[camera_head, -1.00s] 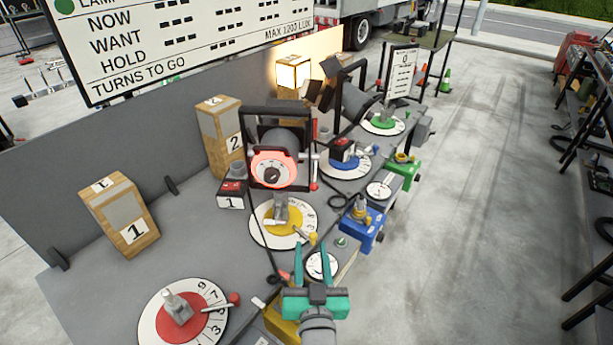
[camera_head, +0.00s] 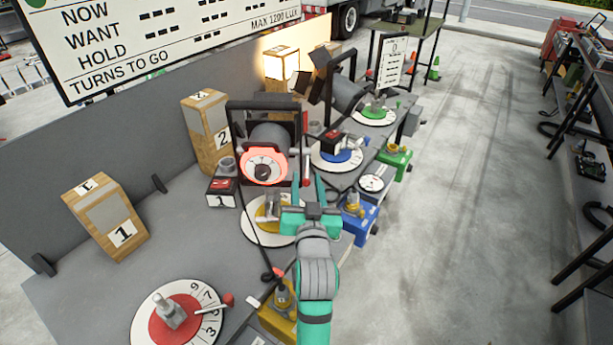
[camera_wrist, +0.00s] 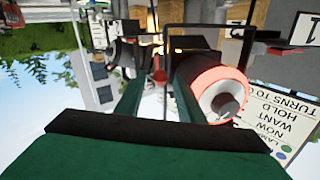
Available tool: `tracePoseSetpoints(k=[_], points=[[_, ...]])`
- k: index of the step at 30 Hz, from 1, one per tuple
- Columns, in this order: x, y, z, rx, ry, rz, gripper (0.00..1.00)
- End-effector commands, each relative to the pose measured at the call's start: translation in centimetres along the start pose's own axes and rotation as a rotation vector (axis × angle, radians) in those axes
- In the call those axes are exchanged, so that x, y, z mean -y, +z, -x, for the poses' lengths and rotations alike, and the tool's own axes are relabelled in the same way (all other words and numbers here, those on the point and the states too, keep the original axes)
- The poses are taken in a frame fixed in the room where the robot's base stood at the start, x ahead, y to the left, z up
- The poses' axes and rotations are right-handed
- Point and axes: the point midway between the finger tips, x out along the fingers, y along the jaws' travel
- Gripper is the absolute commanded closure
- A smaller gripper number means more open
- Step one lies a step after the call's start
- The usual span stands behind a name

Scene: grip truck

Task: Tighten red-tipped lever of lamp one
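Lamp one (camera_head: 268,143) is a dark lamp with a glowing red ring, held in a black yoke above a yellow dial. A red-tipped lever (camera_head: 306,168) stands upright at the right side of its yoke. My teal gripper (camera_head: 307,184) is open just below and in front of this lever. In the wrist view, which looks inverted, my two fingers (camera_wrist: 155,82) are apart, with a small red piece (camera_wrist: 159,75) in line with the gap. The lamp's red ring (camera_wrist: 218,80) is close beside the right finger there. I cannot tell whether either finger touches the lever.
A red dial (camera_head: 190,331) with another red-tipped handle (camera_head: 228,298) is at front left. Wooden blocks one (camera_head: 107,219) and two (camera_head: 206,133) stand behind. A blue clamp box (camera_head: 359,217) is right of my gripper. A cable hangs beside the lamp.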

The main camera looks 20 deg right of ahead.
Motion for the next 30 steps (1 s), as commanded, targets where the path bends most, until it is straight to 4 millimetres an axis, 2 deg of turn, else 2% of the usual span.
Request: tracePoseSetpoints(k=[6,17,21,22,30], points=[[-0.1,-0.1,-2.2,-0.002,0.001,0.000,0.65],[-0.2,0.0,-2.6,-0.001,0.002,0.000,0.65],[-0.2,0.0,-2.6,-0.001,0.002,0.000,0.96],[-0.2,0.0,-2.6,-0.001,0.002,0.000,1.00],[-0.3,-0.1,-2.9,0.006,0.007,-0.001,1.00]])
